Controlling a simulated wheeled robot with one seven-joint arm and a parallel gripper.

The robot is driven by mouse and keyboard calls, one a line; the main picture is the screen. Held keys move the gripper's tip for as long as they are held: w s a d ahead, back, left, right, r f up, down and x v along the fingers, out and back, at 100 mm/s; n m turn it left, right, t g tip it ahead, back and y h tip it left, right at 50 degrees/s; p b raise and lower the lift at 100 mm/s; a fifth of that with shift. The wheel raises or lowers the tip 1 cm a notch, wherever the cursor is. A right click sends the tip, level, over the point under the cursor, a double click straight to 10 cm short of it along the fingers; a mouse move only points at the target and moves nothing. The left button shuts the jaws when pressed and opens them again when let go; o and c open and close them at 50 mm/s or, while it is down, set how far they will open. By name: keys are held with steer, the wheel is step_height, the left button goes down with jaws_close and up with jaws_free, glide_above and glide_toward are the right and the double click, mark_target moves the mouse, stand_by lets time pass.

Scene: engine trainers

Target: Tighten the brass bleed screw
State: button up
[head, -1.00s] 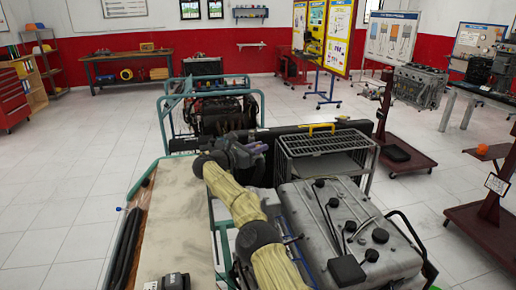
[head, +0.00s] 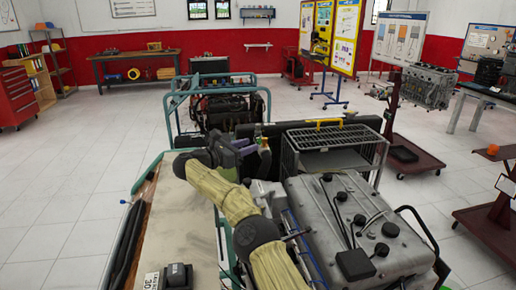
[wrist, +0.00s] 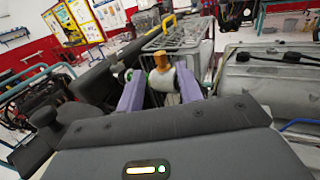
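The brass bleed screw appears to be the small orange-gold cap (wrist: 160,62) on a pale grey metal fitting (wrist: 163,80) in the wrist view. My gripper (wrist: 159,76) has two lavender fingers standing apart, one to each side of that fitting in the picture. I see no finger clearly touching the brass part, and I cannot tell the depth between them. In the head view my gripper (head: 258,150) points away beyond the cloth-topped bench, and a tiny orange and green spot shows just past it; the screw itself is too small to make out there.
A wire-rack cart (head: 335,150) and a large grey engine cover (head: 355,230) stand to the right of my arm. A teal-framed engine trainer (head: 215,110) is behind. A bench (head: 175,225) lies left of my arm. Open tiled floor is at far left.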

steer(key=b+v, duration=0.1)
steer(key=v, duration=0.8)
steer(key=shift+s+a, duration=0.25)
steer(key=shift+a, duration=0.05)
steer(key=shift+r, duration=0.1)
